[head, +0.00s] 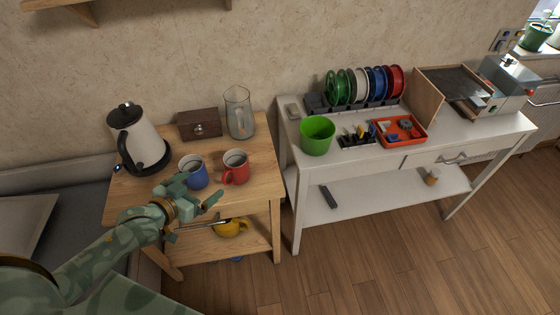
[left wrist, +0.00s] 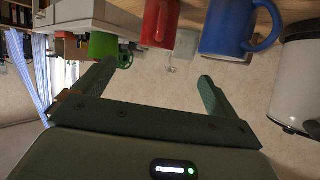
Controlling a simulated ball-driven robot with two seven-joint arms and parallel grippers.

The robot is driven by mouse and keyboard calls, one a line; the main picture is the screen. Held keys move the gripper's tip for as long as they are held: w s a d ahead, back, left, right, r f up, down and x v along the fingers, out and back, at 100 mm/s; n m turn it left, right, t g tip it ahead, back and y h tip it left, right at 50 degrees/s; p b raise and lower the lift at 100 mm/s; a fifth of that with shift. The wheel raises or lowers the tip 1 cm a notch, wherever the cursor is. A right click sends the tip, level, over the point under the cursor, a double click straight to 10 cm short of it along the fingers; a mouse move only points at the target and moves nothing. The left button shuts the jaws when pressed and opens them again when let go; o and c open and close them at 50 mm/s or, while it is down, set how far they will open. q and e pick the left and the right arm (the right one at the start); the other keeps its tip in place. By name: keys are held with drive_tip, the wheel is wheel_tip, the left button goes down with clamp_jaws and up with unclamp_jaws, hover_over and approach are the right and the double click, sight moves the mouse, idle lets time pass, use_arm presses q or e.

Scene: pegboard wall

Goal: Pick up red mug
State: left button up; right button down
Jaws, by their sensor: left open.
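The red mug (head: 236,167) stands upright near the right front of the wooden table, its handle toward the front left. In the left wrist view, which is upside down, the red mug (left wrist: 160,22) is at the top, beyond the gap between the fingers. The blue mug (head: 195,174) stands just left of it, partly hidden by my left gripper (head: 199,190). My left gripper is open and empty in front of the two mugs, apart from the red one. Its spread fingers also show in the left wrist view (left wrist: 157,76). My right gripper is not in view.
A kettle (head: 139,140), a wooden box (head: 199,124) and a glass pitcher (head: 239,112) stand behind the mugs. A yellow mug (head: 232,228) is on the shelf below. A white table (head: 345,167) to the right carries a green bucket (head: 317,137) and an orange tray (head: 400,141).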

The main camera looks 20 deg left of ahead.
sight(225, 172)
use_arm(q)
drive_tip(key=b+x, duration=0.1)
drive_tip(key=x, duration=0.2)
drive_tip(key=b+x, duration=0.1)
drive_tip(key=x, duration=0.2)
drive_tip(key=b+x, duration=0.1)
drive_tip(key=x, duration=0.3)
drive_tip(key=shift+w+d+r+b, duration=0.1)
drive_tip(key=shift+d+b, duration=0.2)
drive_tip(key=shift+b, duration=0.1)
drive_tip(key=shift+w, duration=0.5)
drive_tip(key=b+x, duration=0.2)
drive_tip(key=x, duration=0.3)
drive_tip(key=shift+w+b, duration=0.2)
drive_tip(key=shift+b, duration=0.2)
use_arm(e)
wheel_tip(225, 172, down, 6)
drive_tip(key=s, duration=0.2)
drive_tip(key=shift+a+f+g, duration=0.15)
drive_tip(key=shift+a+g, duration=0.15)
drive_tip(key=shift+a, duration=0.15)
use_arm(q)
drive_tip(key=c, duration=1.3)
